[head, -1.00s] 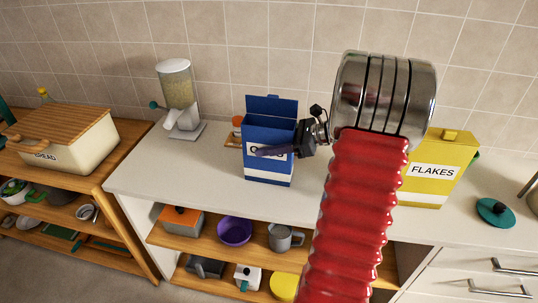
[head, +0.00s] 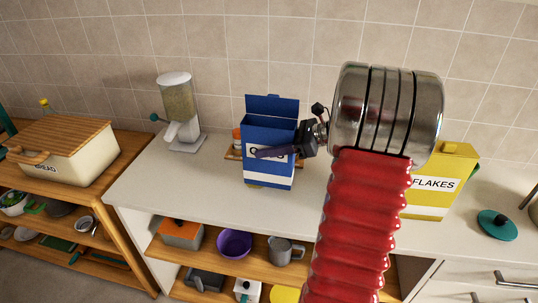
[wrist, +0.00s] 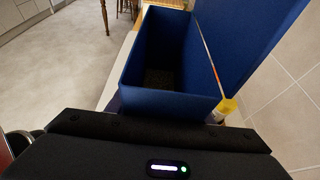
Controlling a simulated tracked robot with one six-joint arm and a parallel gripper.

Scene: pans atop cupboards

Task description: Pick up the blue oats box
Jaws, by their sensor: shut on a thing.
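The blue oats box (head: 270,165) is upright with its top flap open, over the white counter (head: 140,185). It appears slightly raised, with a shadow beneath its base. My gripper (head: 284,150) comes from the right and is shut on the box. One dark finger lies across its front, partly covering the label; the other finger is hidden. In the wrist view, I look down into the open blue box (wrist: 170,55), with something dark at its bottom. The dark gripper body fills the bottom of that view.
A yellow flakes box (head: 445,175) stands right of my arm, partly hidden. A cereal dispenser (head: 178,105) stands behind left. A small rack with jars (head: 237,148) is behind the oats box. A teal lid (head: 497,224) lies at right. The left counter is clear.

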